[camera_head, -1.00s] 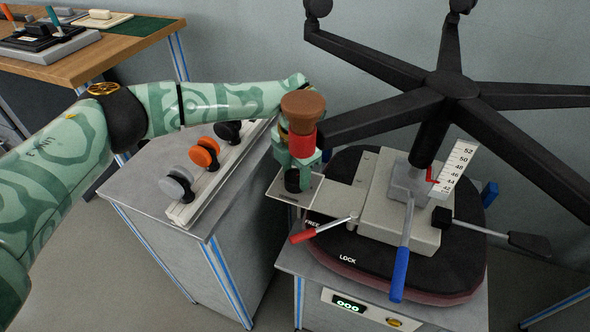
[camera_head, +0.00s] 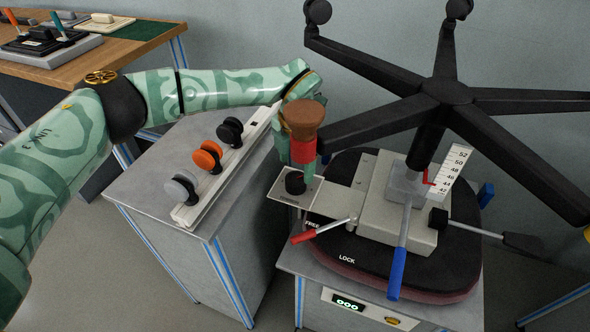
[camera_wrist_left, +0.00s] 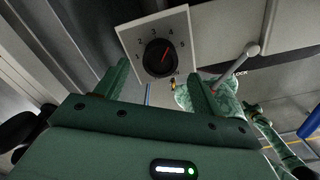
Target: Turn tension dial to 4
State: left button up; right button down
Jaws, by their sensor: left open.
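The tension dial (camera_head: 295,183) is a black round knob on a pale plate (camera_head: 275,190), at the left of the chair mechanism. In the left wrist view the dial (camera_wrist_left: 159,58) has a red mark pointing to the upper right, with printed numbers around it. The mark looks near 4, but I cannot read it exactly. My left gripper (camera_head: 297,166) is just above and behind the dial in the head view, fingers pointing down. In the left wrist view its open fingers (camera_wrist_left: 155,93) stand apart with nothing between them, and the dial lies beyond their tips.
The upturned chair base (camera_head: 450,90) spreads its black legs above and right of the dial. A red-handled lever (camera_head: 304,236) and a blue-handled lever (camera_head: 397,272) project nearby. A side cabinet (camera_head: 150,180) carries a rail of knobs (camera_head: 208,157). A height scale (camera_head: 449,170) stands at the right.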

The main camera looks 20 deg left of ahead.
aim_at(296, 178)
pick_arm(q)
notch_tip(296, 178, up, 12)
jog(key=p, duration=0.3)
jog(key=shift+r+p, duration=0.2)
jog(key=shift+p, duration=0.15)
pick_arm(e)
jog(key=r, duration=0.1)
jog(key=w+r, duration=0.1)
jog(key=r, duration=0.1)
jog(key=shift+w+a+r, duration=0.1)
jog(key=shift+w+r, duration=0.15)
jog(key=shift+r, duration=0.15)
